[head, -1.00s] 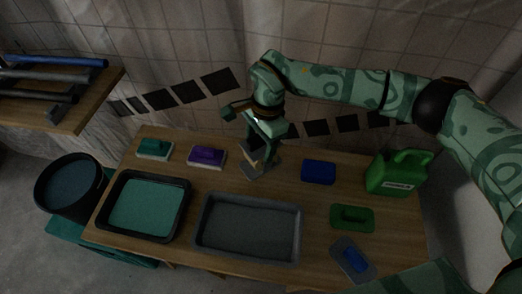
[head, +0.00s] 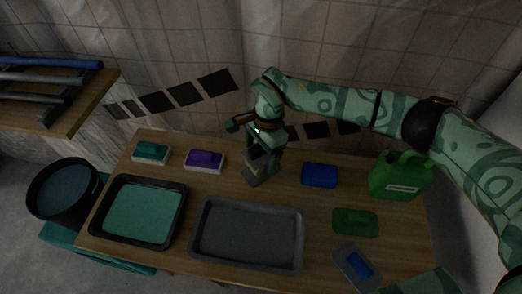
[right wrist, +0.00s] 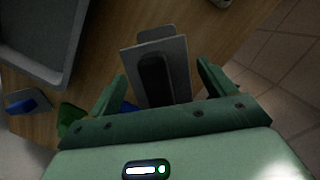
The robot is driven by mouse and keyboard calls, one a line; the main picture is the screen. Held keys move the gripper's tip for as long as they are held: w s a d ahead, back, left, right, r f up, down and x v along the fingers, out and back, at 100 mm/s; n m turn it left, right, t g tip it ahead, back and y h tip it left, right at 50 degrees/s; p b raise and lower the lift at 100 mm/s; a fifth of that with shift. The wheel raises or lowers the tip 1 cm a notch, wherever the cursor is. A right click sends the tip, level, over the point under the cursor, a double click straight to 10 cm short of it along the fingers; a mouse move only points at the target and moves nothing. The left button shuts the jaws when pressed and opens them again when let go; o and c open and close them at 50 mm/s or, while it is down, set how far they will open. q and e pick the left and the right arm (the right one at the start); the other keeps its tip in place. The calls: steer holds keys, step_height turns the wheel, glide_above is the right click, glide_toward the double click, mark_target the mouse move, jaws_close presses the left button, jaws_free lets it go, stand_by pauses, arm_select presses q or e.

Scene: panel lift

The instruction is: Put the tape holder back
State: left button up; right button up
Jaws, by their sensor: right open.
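A grey plate with a black bar on it, which I take for the tape holder (head: 252,179), is at the back middle of the wooden table. In the right wrist view the tape holder (right wrist: 128,66) has its black bar between my fingers, with a gap on both sides. My right gripper (head: 262,160) is open over it, pointing down, and hides part of it in the head view. The open fingers also show in the right wrist view (right wrist: 160,88). I cannot tell whether the plate rests flat on the table. My left gripper is not in view.
On the table (head: 175,190) lie a teal block (head: 150,152), a purple block (head: 204,160), a blue block (head: 320,175), a green float (head: 355,222) and a blue-handled float (head: 357,266). A grey tray (head: 248,268) and black tray (head: 108,248) stand in front; a green canister (head: 400,177) stands right.

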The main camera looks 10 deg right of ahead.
steer(key=shift+r, duration=0.1)
steer(key=r+p, duration=0.1)
steer(key=r, duration=0.3)
steer(key=d+r+p, duration=0.1)
steer(key=r, duration=0.2)
steer(key=r+p, duration=0.1)
steer(key=r, duration=0.3)
steer(key=shift+w+d+r, duration=0.35)
